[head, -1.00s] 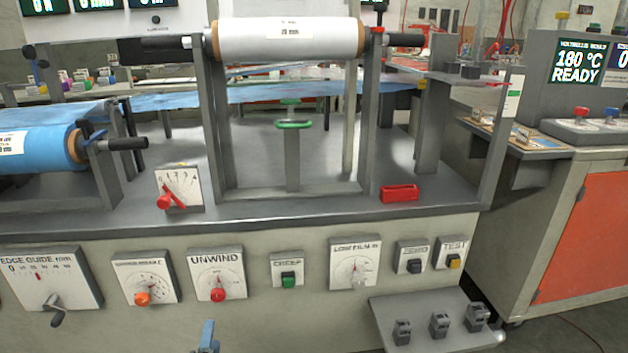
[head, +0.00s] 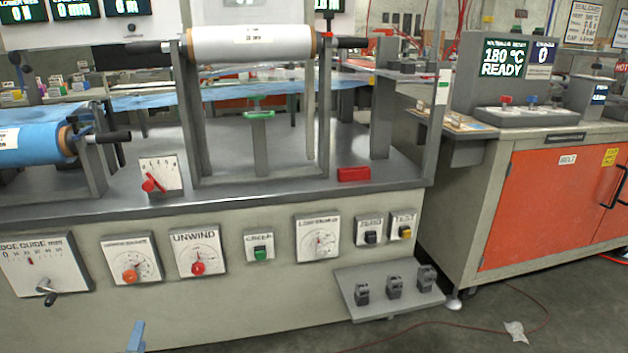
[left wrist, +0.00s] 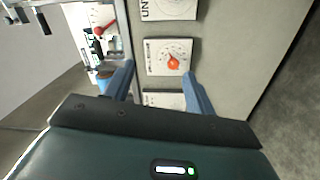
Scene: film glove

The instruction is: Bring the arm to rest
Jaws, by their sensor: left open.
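In the head view only a blue fingertip of my left gripper (head: 136,336) shows at the bottom edge, in front of the machine's lower panel and below the orange-knobbed dial (head: 131,274). In the left wrist view the two blue fingers of my left gripper (left wrist: 158,75) stand wide apart with nothing between them. They point toward the grey panel, where the same orange-knobbed dial (left wrist: 171,60) shows between and beyond the tips. I cannot tell the exact gap to the panel. The rest of the left arm is hidden in the head view. My right gripper is in neither view.
The machine carries a white film roll (head: 250,43) and a blue film roll (head: 30,144). A crank (head: 47,291) and a low shelf with several dark clips (head: 394,288) stick out in front. An orange-doored cabinet (head: 545,200) stands right. Grey floor shows at lower right.

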